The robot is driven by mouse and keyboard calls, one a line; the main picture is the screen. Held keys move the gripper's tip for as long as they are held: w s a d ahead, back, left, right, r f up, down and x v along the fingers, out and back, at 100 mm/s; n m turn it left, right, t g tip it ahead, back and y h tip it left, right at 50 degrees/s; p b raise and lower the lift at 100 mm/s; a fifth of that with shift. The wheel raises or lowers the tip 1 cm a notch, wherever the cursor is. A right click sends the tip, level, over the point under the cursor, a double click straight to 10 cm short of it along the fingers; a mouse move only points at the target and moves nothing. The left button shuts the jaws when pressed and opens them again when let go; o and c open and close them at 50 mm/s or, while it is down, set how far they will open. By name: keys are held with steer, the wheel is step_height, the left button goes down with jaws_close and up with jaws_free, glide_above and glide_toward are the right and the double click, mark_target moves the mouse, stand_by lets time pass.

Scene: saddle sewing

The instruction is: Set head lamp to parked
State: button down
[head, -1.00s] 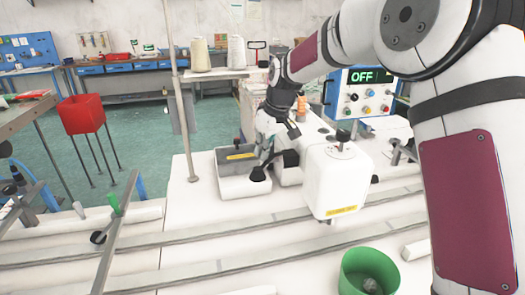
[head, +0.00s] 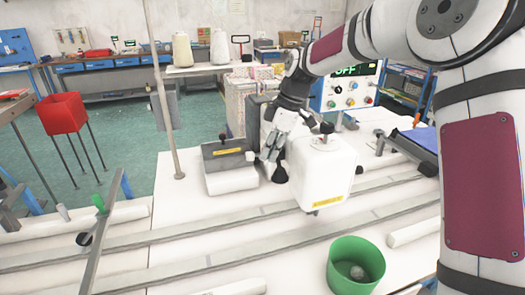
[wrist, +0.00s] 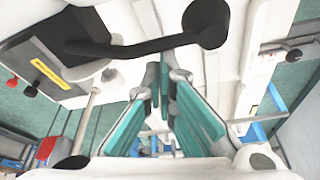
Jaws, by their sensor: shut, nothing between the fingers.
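The white sewing machine head (head: 322,172) stands on the white table in the head view. I cannot pick out a head lamp for certain. A black bent arm ending in a round black disc (wrist: 205,22) crosses the top of the wrist view and may be the lamp. My gripper (head: 266,158) is beside the machine head, on its left, pointing down. In the wrist view its teal-padded fingers (wrist: 165,75) are shut and empty, below the black arm in the picture. Whether they touch it I cannot tell. My gripper partly hides the machine's left side in the head view.
A grey-topped box with a yellow label (head: 228,152) stands left of my gripper. A control panel (head: 346,90) behind has a green display, partly covered by my arm. A thin post (head: 165,110) rises at left. A green bin (head: 356,250) stands in front.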

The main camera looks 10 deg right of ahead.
steer(key=shift+s+d, duration=0.15)
steer(key=shift+d, duration=0.65)
steer(key=a, duration=0.4)
steer(key=b+v, duration=0.2)
steer(key=v, duration=0.7)
steer(key=s+d+r+m+t+h, duration=0.1)
steer(key=s+d+r+m+h, duration=0.2)
steer(key=s, duration=0.5)
steer(key=s+d+f+m+t, duration=0.2)
steer(key=s+m, duration=0.5)
steer(key=s, duration=0.5)
steer(key=s+d+f+m+t, duration=0.1)
steer(key=s+d+m, duration=0.4)
steer(key=s, duration=0.8)
steer(key=shift+s+f+m+t+h, duration=0.35)
steer(key=shift+f+m, duration=0.3)
steer(key=shift+m, duration=0.25)
